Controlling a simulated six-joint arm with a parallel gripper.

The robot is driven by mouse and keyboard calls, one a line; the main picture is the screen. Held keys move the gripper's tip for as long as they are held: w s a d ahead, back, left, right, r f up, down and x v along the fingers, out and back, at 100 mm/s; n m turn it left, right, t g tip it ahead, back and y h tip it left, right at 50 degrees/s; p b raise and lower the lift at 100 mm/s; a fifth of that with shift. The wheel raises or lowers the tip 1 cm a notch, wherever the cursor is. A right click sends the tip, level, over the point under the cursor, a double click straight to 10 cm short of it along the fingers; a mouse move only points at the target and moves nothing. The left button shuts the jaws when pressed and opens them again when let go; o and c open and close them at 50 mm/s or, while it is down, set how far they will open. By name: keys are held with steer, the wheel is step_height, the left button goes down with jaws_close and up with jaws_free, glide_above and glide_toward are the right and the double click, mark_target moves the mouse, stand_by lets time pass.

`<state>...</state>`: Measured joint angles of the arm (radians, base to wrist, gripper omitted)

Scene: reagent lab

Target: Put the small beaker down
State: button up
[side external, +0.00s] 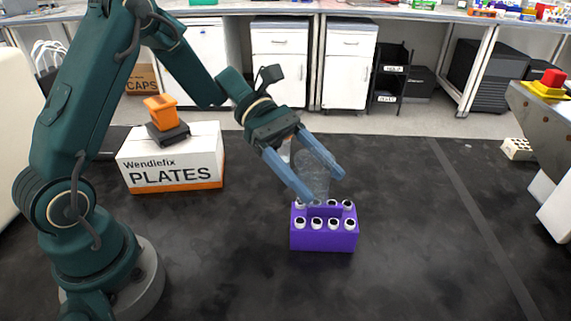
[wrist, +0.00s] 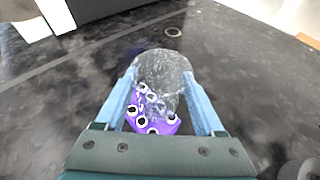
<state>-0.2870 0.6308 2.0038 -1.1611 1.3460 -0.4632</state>
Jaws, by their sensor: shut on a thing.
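The small beaker (side external: 311,172) is clear glass and hangs between the two blue fingers of my gripper (side external: 318,185), which is shut on it. In the wrist view the beaker (wrist: 160,72) fills the space between the fingertips of my gripper (wrist: 164,92). In the side view the beaker is over or just behind the purple rack, and I cannot tell whether it touches anything. Through the glass in the wrist view I see the rack's vials.
A purple rack (side external: 323,242) with several white-capped vials stands on the dark bench (side external: 420,250). It also shows in the wrist view (wrist: 172,129). A white PLATES box (side external: 172,165) with an orange container (side external: 161,110) on it is at left. Dark surface right of the rack is clear.

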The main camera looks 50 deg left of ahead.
steer(key=shift+w+d+n+t, duration=0.3)
steer(key=shift+n+t, duration=0.2)
steer(key=shift+t, duration=0.1)
steer(key=shift+w+d+n+t, duration=0.3)
steer(key=shift+n+t, duration=0.2)
steer(key=shift+t, duration=0.1)
steer(key=shift+d+t, duration=0.25)
steer(key=shift+t, duration=0.05)
steer(key=shift+s+d+r, duration=0.1)
steer(key=shift+s+d, duration=0.1)
steer(key=shift+d, duration=0.1)
steer(key=s+d+f, duration=0.1)
steer(key=d+f, duration=0.1)
steer(key=d, duration=0.2)
steer(key=s+d+f, duration=0.1)
steer(key=d+f, duration=0.1)
steer(key=d, duration=0.2)
steer(key=s+d+f, duration=0.1)
steer(key=d+f, duration=0.1)
steer(key=d, duration=0.1)
steer(key=shift+d+f, duration=0.3)
steer(key=shift+d, duration=0.1)
steer(key=shift+f, duration=2.05)
steer(key=shift+f, duration=0.1)
steer(key=o, duration=1.3)
